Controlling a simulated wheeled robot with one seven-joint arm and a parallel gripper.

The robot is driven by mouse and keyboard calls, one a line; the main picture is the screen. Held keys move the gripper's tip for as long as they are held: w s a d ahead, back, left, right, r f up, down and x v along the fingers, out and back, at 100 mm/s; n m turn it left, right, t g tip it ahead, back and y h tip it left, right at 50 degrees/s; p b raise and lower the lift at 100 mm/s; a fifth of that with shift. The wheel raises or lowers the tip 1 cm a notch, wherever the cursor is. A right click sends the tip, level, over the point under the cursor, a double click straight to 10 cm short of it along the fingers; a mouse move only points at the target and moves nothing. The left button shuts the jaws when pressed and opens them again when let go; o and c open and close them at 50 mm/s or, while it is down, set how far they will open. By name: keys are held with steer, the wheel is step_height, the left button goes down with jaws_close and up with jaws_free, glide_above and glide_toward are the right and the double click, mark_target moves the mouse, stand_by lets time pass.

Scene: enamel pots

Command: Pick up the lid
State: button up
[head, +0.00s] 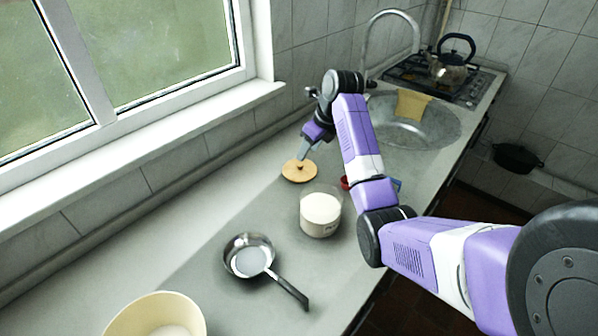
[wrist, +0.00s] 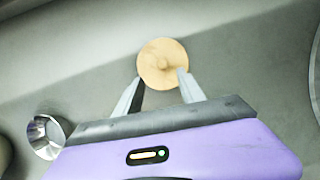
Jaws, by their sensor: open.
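The lid (head: 299,171) is a flat round tan disc with a small knob, lying on the grey counter beyond the white pot. In the wrist view the lid (wrist: 163,64) shows just past the fingertips, with its knob near the middle. My gripper (head: 303,154) is over the lid in the head view, pointing down. In the wrist view my gripper (wrist: 160,78) is open, with its fingers apart and the knob roughly between and ahead of the tips. The right fingertip overlaps the lid's edge in the picture. I cannot tell whether it touches.
A white-filled pot (head: 320,214) stands near the lid. A small frying pan (head: 250,258) and a cream bowl (head: 150,312) are nearer. A sink (head: 440,128) with a tan cloth (head: 412,104) lies beyond my arm, and a kettle (head: 452,66) sits on the stove. The window wall borders the counter's left.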

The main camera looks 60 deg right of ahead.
mark_target(300, 164)
steer(key=shift+d+p+x, duration=0.15)
steer(key=shift+p+x, duration=0.05)
steer(key=shift+x, duration=1.8)
steer(key=shift+d+p+x, duration=0.1)
steer(key=shift+p+x, duration=0.1)
steer(key=shift+x, duration=1.75)
steer(key=shift+w, duration=0.15)
steer(key=shift+r, duration=0.1)
jaws_close()
